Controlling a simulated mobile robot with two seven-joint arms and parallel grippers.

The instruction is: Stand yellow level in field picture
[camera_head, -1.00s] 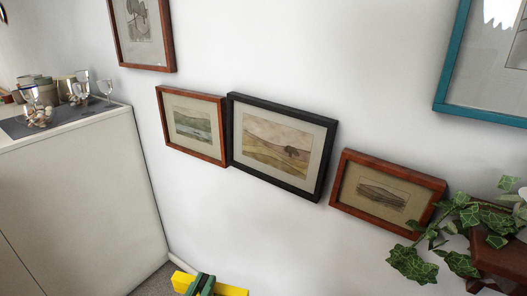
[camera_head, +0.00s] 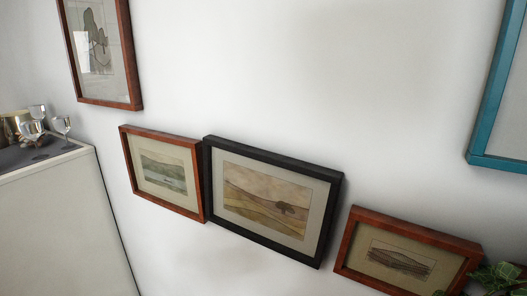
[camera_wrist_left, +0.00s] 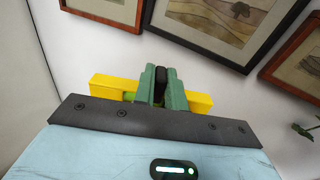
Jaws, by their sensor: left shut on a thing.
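The black-framed field picture (camera_head: 327,205), with a lone tree on rolling ground, hangs on the white wall and looks tilted in the head view. Its lower part also shows at the top of the left wrist view (camera_wrist_left: 228,22). My left gripper (camera_wrist_left: 163,82) is shut on the yellow level (camera_wrist_left: 200,102), whose two ends stick out on either side of the green fingers. The middle of the level is hidden by the fingers. The level appears below the picture and apart from it. The right gripper is in neither view.
Red-brown framed pictures hang left (camera_head: 128,160) and right (camera_head: 345,250) of the black frame, the left one very close. Another (camera_head: 110,102) hangs upper left, and a teal frame (camera_head: 500,164) at right. A white cabinet (camera_head: 60,230) with glasses stands left. Ivy leaves (camera_head: 497,275) show lower right.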

